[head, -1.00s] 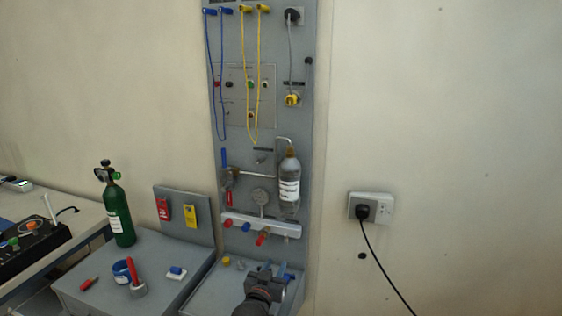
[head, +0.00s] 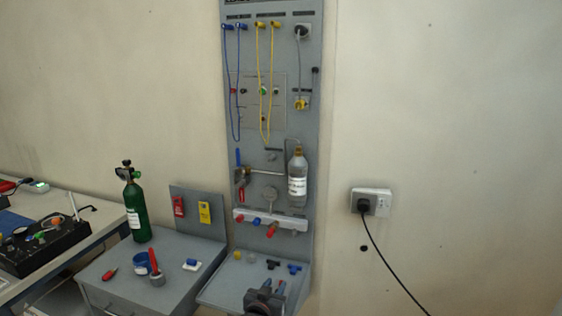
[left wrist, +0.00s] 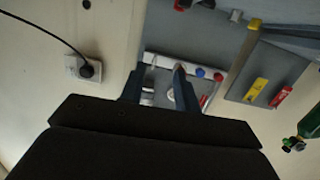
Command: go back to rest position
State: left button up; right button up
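My left gripper (head: 270,286) shows at the bottom of the head view, in front of the small grey shelf of the trainer panel. In the left wrist view its two dark fingers (left wrist: 157,78) are apart with nothing held between them. My right gripper is in neither view.
A grey cabinet (head: 130,281) at left carries a green cylinder (head: 136,210), a blue tape roll and small tools. Small fittings lie on the panel's shelf (head: 225,287). A wall socket (head: 384,202) with a black cable is at right. The wall beside it is bare.

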pick_arm(q)
jog(key=s+a+f+g+y, duration=0.1)
jog(key=s+a+f+g, duration=0.2)
jog(key=s+f, duration=0.3)
jog(key=s+a+f+n+g+y, duration=0.1)
jog(key=s+a+f+g, duration=0.3)
jog(key=f, duration=0.5)
jog(key=s+a+f+g+y, duration=0.1)
jog(key=s+a+f+g, duration=0.1)
jog(key=s+f, duration=0.45)
jog(key=s+a+f+g, duration=0.1)
jog(key=s+f, duration=0.4)
jog(key=s, duration=0.4)
jog(key=s+a+f+g, duration=0.2)
jog(key=s+f, duration=0.4)
jog(key=s, duration=0.4)
jog(key=s+a+f+g+y, duration=0.1)
jog(key=s+a+f+g, duration=0.1)
jog(key=s+f, duration=0.4)
jog(key=s, duration=0.3)
jog(key=shift+s, duration=0.2)
